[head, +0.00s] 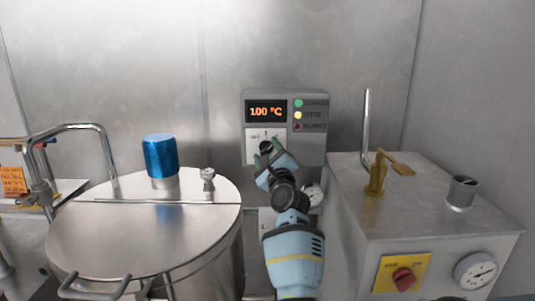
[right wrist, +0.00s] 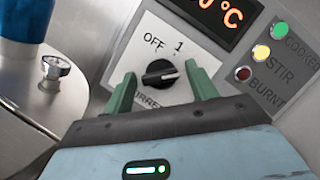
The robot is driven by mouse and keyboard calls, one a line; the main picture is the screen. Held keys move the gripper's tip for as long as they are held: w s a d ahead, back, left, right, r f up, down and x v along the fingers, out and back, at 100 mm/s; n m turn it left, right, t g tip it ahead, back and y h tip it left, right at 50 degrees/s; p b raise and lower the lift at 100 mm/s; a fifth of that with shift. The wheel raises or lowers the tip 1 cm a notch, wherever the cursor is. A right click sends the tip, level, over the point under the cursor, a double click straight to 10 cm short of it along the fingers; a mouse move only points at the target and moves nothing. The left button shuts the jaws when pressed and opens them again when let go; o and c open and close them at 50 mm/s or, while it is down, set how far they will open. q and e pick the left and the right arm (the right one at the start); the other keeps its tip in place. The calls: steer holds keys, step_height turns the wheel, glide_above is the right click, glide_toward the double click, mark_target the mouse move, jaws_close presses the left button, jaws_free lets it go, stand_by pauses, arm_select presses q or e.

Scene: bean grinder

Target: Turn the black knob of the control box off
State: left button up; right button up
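The control box (head: 313,144) is a grey panel on the back wall with a lit display reading 100 °C. Its black knob (right wrist: 160,73) sits on a white plate marked OFF and 1 in the right wrist view. In the head view the knob (head: 266,146) is partly covered by my right gripper. My right gripper (right wrist: 158,84) is open, its two green fingers on either side of the knob with gaps visible between them and it. Exact depth of the fingertips is unclear. My left gripper is not in view.
A steel pot (head: 140,235) with a blue cylinder (head: 160,157) on its lid stands left. A steel box (head: 430,215) with a red switch (head: 404,279) stands right. Indicator lights, green, yellow and dark red, sit beside the display; the yellow one (right wrist: 261,52) looks bright.

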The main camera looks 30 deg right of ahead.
steer(key=c, duration=0.8)
steer(key=shift+n, duration=0.5)
steer(key=n+y, duration=0.1)
steer(key=n, duration=0.1)
steer(key=n+g+y, duration=0.1)
steer(key=n, duration=0.1)
steer(key=shift+d+r+n, duration=0.1)
steer(key=shift+n, duration=0.2)
steer(key=n, duration=0.2)
steer(key=n+g, duration=0.1)
steer(key=n, duration=0.1)
steer(key=shift+r+g+y, duration=0.1)
steer(key=shift+g+y, duration=0.2)
steer(key=n+g, duration=0.1)
steer(key=n, duration=0.3)
steer(key=shift+g, duration=0.4)
steer(key=n+g+h, duration=0.1)
steer(key=n, duration=0.2)
steer(key=shift+r+g, duration=0.1)
steer(key=shift+g, duration=0.2)
steer(key=shift+n, duration=0.3)
